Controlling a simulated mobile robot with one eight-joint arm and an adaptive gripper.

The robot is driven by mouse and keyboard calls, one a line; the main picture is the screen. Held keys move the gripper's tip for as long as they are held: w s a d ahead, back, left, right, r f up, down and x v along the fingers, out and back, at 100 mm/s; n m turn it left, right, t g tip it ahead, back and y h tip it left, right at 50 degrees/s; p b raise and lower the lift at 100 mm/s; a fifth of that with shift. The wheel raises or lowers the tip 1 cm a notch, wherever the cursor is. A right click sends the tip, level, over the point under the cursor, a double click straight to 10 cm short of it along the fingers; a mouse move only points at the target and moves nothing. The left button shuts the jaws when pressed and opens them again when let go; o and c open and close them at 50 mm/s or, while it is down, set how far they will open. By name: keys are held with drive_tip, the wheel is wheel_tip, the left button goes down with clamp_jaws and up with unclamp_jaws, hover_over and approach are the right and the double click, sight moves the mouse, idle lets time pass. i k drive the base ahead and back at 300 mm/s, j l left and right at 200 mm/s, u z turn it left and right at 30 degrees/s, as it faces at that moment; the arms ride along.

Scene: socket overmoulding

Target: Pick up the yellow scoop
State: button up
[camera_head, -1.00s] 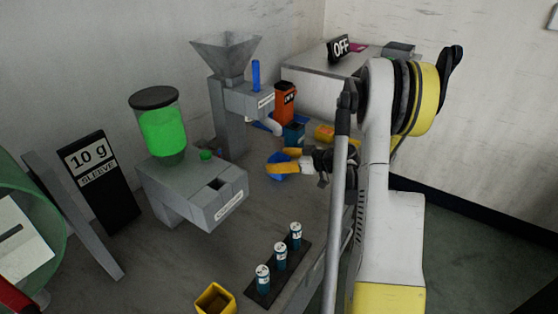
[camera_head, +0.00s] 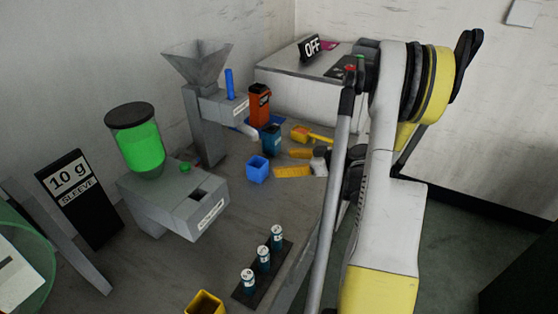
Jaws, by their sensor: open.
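The yellow scoop (camera_head: 301,133) lies on the bench in the camera_head view, its yellow handle pointing right toward my arm. My gripper (camera_head: 284,162) is open, its two yellow-orange fingers apart and pointing left. It is nearer the camera than the scoop and not touching it. Nothing shows between the fingers. Part of the gripper's body is hidden behind my arm.
A blue open cup (camera_head: 257,170) stands just left of the fingertips. Several small labelled cylinders (camera_head: 264,257) stand on a dark strip. A yellow open box (camera_head: 205,303) is at the front.

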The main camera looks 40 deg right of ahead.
sight(299, 134)
drive_tip(key=z, duration=1.4)
